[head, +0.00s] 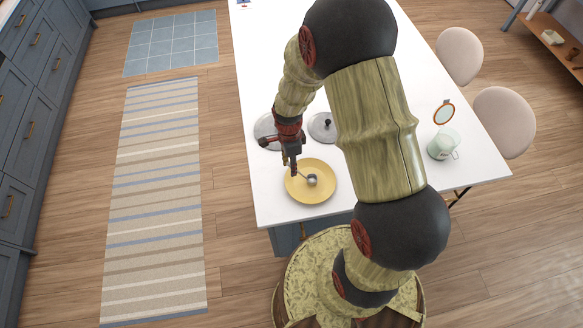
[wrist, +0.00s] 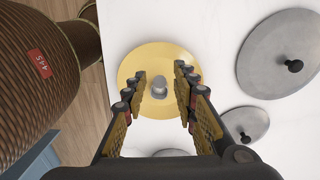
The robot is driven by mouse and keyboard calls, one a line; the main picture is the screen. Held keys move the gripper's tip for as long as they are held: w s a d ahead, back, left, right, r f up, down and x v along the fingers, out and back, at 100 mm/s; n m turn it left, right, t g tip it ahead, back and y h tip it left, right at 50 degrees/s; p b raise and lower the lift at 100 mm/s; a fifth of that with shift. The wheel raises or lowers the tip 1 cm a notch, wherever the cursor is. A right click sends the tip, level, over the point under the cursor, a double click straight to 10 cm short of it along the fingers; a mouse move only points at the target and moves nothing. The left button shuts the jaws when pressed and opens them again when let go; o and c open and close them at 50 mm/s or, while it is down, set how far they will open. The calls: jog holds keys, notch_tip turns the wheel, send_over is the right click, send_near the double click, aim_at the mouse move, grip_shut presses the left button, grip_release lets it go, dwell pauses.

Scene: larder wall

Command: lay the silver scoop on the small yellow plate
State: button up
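The small yellow plate (head: 300,195) lies near the front left end of the white table, and it also shows in the wrist view (wrist: 135,62). The silver scoop (head: 312,180) rests on the plate, its round bowl near the middle. In the wrist view the scoop (wrist: 158,88) is seen between my fingers, with gaps on both sides. My gripper (head: 294,166) is just above the plate, pointing down. In the wrist view my gripper (wrist: 163,85) has its two fingers apart, with nothing clasped between them.
A large grey lid with a black knob (wrist: 280,50) and a smaller one (wrist: 245,122) lie beside the plate. A pale green jar (head: 443,143) with its lid tipped up stands on the right of the table. Two chairs (head: 460,55) (head: 504,120) stand at the right edge.

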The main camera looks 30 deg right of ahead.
jog(key=r, duration=0.9)
jog(key=shift+w+r+b, duration=0.25)
jog(key=shift+r+b, duration=0.05)
jog(key=shift+r, duration=0.05)
jog(key=s+a+r+n+t, duration=0.2)
jog(key=s+r+n+t, duration=0.1)
jog(key=s+r+n, duration=0.4)
jog(key=s+a+r+n+t, duration=0.3)
jog(key=s+r+n, duration=0.5)
jog(key=r+n, duration=0.5)
notch_tip(320, 180, up, 6)
jog(key=shift+s+r, duration=0.1)
jog(key=shift+s, duration=0.05)
jog(key=shift+a, duration=0.1)
notch_tip(320, 180, down, 20)
jog(key=b, duration=2)
